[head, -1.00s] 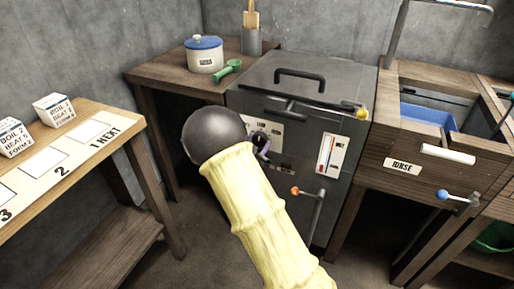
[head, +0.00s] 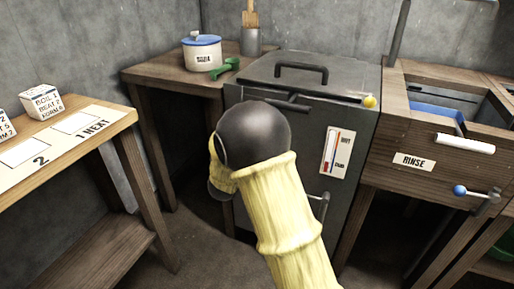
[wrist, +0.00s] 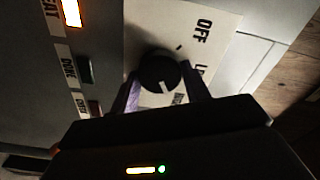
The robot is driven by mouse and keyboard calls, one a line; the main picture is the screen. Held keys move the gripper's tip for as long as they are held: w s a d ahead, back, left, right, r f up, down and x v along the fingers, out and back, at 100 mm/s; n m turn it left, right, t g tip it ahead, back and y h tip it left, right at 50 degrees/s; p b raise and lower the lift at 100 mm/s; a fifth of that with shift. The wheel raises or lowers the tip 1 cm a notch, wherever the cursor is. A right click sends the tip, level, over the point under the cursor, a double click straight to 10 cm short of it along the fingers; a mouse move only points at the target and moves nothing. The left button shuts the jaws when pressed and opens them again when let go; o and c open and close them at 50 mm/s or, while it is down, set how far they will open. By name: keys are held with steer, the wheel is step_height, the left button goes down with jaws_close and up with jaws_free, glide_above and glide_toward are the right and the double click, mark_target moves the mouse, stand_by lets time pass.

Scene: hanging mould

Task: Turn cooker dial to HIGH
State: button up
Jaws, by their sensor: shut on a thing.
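The cooker (head: 345,115) is a dark grey cabinet with a handled lid. In the wrist view its round black dial (wrist: 158,66) sits on a pale plate (wrist: 222,20). My gripper (wrist: 161,74) is shut on the dial, one finger on each side. A pale pointer mark on the dial points down in the picture, slightly right. OFF reads at the upper right of the dial, with a partly covered label starting with L below it. Another label under the dial is partly hidden by the right finger. In the head view my arm hides the dial and gripper.
A lit indicator (wrist: 71,12) glows beside a label ending in AT; two darker indicators sit below it. A thermometer plate (head: 338,152) is on the cooker front. A card table (head: 70,150) stands left, a rinse unit (head: 445,175) right. Bare floor lies between.

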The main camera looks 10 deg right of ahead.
steer(key=shift+a+m, duration=0.15)
steer(key=shift+m, duration=0.15)
steer(key=o, duration=1)
steer(key=p+v, duration=0.4)
steer(key=v, duration=1.3)
steer(key=shift+s, duration=0.15)
